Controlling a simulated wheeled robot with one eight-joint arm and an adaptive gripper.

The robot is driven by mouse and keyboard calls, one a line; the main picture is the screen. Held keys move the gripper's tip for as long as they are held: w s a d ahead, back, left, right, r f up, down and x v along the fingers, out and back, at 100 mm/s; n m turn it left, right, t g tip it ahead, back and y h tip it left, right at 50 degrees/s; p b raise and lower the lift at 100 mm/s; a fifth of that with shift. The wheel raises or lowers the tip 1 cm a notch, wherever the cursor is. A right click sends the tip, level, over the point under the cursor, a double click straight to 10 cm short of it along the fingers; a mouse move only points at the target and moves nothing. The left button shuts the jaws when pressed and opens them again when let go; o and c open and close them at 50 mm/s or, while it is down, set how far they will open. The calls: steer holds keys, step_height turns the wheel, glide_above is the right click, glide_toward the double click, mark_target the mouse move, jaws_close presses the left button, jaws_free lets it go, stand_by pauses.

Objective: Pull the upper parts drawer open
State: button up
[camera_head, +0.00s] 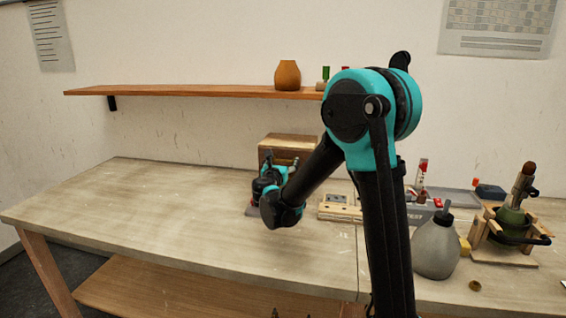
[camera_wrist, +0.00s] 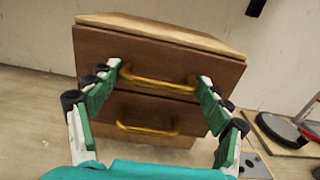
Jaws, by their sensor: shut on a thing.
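The small brown wooden drawer cabinet (camera_wrist: 170,32) stands on the bench against the wall; it also shows in the head view (camera_head: 290,146), partly behind my arm. Its upper drawer (camera_wrist: 155,58) has a brass bar handle (camera_wrist: 158,84). The lower drawer (camera_wrist: 108,108) has a similar brass handle (camera_wrist: 147,130). My gripper (camera_wrist: 160,76) has its fingers on the two ends of the upper handle, shut on it. The upper drawer front looks close under the cabinet top; I cannot tell whether it stands out at all. In the head view my gripper (camera_head: 280,164) is small, in front of the cabinet.
The bench (camera_head: 130,215) is clear on the left. On the right stand a grey bottle (camera_head: 435,248), a green rounded object (camera_head: 511,222) in a wooden stand, and a small board (camera_head: 340,208). A shelf (camera_head: 180,90) above carries an orange-brown vase (camera_head: 287,76).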

steer(key=shift+d, duration=0.1)
steer(key=c, duration=0.3)
steer(key=s, duration=0.3)
steer(key=s+a, duration=0.1)
steer(key=s, duration=0.3)
steer(key=s+a, duration=0.1)
steer(key=s, duration=0.2)
steer(key=shift+s, duration=0.25)
steer(key=o, duration=1.4)
steer(key=s, duration=0.4)
steer(key=s+a, duration=0.1)
steer(key=s, duration=0.3)
steer(key=s+a, duration=0.1)
steer(key=s, duration=0.2)
steer(key=shift+s+a, duration=0.15)
steer(key=shift+s, duration=0.25)
